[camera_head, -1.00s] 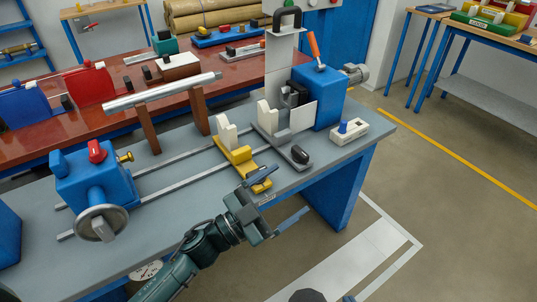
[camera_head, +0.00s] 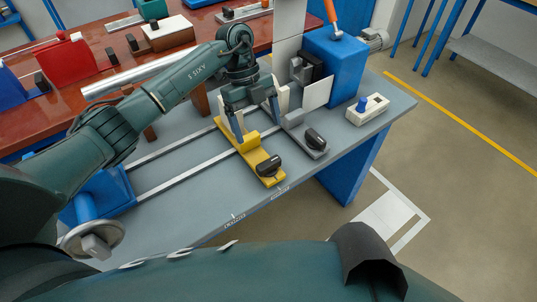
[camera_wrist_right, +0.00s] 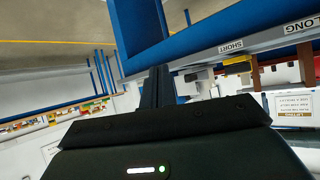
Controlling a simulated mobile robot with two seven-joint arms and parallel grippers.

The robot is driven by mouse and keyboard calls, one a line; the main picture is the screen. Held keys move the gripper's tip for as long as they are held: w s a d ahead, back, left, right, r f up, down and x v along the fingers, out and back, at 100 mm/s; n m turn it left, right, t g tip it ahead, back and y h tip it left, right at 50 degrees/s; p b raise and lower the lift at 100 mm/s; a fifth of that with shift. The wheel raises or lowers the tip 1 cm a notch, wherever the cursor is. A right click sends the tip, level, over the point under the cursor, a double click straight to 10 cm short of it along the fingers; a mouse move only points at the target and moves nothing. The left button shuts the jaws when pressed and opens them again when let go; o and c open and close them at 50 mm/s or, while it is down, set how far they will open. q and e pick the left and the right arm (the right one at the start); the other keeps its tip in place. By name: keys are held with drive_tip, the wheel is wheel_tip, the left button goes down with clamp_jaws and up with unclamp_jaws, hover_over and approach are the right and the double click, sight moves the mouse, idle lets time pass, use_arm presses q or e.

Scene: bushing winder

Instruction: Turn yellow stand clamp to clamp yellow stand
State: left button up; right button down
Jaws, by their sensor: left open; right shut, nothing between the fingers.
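The fingers are apart from the clamp knob; contact with the stand cannot be told. In the right wrist view my right gripper (camera_wrist_right: 158,75) is shut and empty, away from the stand.
A grey stand with a black knob (camera_head: 314,140) is just right of the yellow one. A blue unit (camera_head: 335,65) and a white box with a blue button (camera_head: 367,109) stand further right. A handwheel (camera_head: 92,240) is at front left. The bench front is clear.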

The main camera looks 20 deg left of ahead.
sight(268, 161)
use_arm(q)
drive_tip(key=x, duration=0.9)
drive_tip(key=shift+d+f+p, duration=0.15)
drive_tip(key=shift+f+p, duration=0.1)
drive_tip(key=shift+p, duration=0.15)
drive_tip(key=shift+s+d+f, duration=0.15)
drive_tip(key=shift+f, duration=0.3)
use_arm(e)
drive_tip(key=shift+w+d, duration=0.1)
drive_tip(key=shift+d, duration=0.1)
use_arm(q)
drive_tip(key=c, duration=1)
use_arm(e)
drive_tip(key=shift+f, duration=0.1)
